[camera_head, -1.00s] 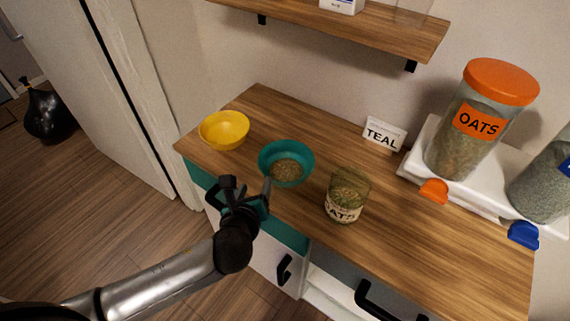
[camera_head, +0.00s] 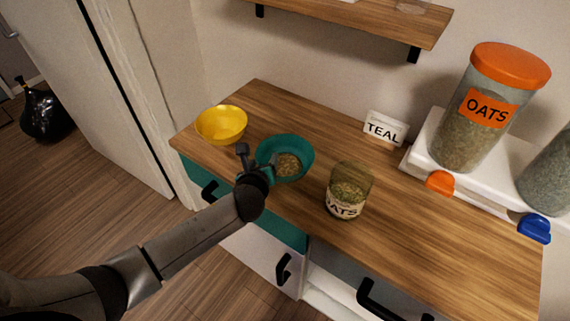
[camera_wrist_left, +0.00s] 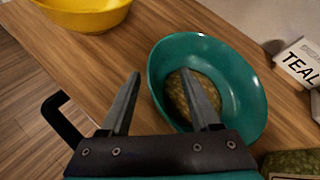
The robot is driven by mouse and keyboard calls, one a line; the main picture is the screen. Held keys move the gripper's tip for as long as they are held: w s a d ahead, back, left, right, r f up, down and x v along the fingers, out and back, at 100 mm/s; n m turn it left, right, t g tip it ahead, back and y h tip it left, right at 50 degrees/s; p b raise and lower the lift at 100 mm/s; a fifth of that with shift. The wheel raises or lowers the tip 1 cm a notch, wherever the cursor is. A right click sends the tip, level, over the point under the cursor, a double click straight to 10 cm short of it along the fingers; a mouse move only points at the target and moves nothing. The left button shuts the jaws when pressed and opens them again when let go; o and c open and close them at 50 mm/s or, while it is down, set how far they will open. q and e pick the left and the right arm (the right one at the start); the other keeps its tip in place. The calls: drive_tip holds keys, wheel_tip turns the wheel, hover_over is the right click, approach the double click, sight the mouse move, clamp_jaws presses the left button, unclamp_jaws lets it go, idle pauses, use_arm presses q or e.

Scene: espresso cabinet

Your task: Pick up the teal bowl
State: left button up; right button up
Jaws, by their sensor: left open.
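The teal bowl (camera_head: 299,146) stands upright on the wooden counter with oats in its bottom. It also shows in the left wrist view (camera_wrist_left: 246,78). My left gripper (camera_head: 257,155) is open at the bowl's near left side. In the left wrist view my gripper's fingers (camera_wrist_left: 160,85) sit apart, one outside the bowl's left rim and one over its inside, with the left wall between them in the picture. I cannot tell whether either finger touches the wall. My right gripper is not in view.
A yellow bowl (camera_head: 221,125) stands left of the teal bowl. An oats jar (camera_head: 348,190) stands close on its right. A TEAL sign (camera_head: 385,129) and a white stand with a large oats container (camera_head: 481,110) are farther right. A shelf (camera_head: 370,18) hangs above.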

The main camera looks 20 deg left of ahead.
use_arm(q)
drive_tip(key=shift+w, duration=0.15)
drive_tip(key=shift+c, duration=0.3)
drive_tip(key=shift+f, duration=0.1)
clamp_jaws()
idle(1.0)
